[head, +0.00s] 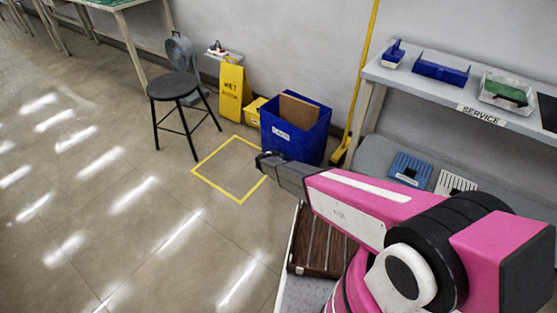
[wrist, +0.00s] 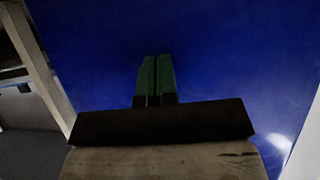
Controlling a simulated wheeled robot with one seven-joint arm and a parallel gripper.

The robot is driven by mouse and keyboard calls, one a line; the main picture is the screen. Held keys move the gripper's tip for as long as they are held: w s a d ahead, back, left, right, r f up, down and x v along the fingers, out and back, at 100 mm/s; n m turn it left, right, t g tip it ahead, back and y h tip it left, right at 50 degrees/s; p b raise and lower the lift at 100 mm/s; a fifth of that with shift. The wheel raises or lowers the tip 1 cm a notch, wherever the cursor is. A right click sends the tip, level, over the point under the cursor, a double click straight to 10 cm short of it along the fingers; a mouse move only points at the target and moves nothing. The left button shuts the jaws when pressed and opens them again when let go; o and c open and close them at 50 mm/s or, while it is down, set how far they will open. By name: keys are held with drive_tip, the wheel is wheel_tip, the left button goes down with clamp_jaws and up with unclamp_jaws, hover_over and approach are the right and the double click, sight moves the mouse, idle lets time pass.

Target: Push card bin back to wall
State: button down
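The card bin (head: 294,135) is a blue open-topped bin with brown cardboard (head: 299,110) in it and a white label on its front. It stands upright on the floor near the wall (head: 300,45); any gap behind it is hidden. My gripper (head: 266,158) is at the bin's lower front left, low and pointing at it. In the wrist view, the green fingertips (wrist: 155,78) are together with nothing between them, and the bin's blue face (wrist: 220,60) fills most of the picture. I cannot tell whether they touch it.
A yellow floor outline (head: 215,187) lies left of the bin. A yellow wet-floor sign (head: 233,92), a yellow box (head: 254,112) and a black stool (head: 178,90) stand left. A yellow pole (head: 364,70) and service bench (head: 470,100) are right. Open floor lies left.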

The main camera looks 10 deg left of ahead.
drive_tip(key=shift+w+d, duration=0.2)
drive_tip(key=shift+w, duration=0.3)
drive_tip(key=shift+w+d, duration=0.4)
drive_tip(key=shift+w, duration=0.3)
drive_tip(key=shift+w+d, duration=0.35)
drive_tip(key=shift+w, duration=0.4)
drive_tip(key=shift+w+d, duration=0.4)
drive_tip(key=shift+w, duration=0.3)
drive_tip(key=shift+w+d, duration=0.4)
drive_tip(key=shift+w, duration=0.35)
drive_tip(key=shift+w+d, duration=0.35)
drive_tip(key=shift+w, duration=0.35)
drive_tip(key=shift+w+d, duration=0.4)
drive_tip(key=shift+w, duration=0.45)
drive_tip(key=shift+w+d, duration=0.4)
drive_tip(key=shift+w, duration=0.3)
drive_tip(key=shift+w+d, duration=0.35)
drive_tip(key=shift+w, duration=0.4)
drive_tip(key=shift+w+d, duration=0.4)
drive_tip(key=shift+w, duration=0.3)
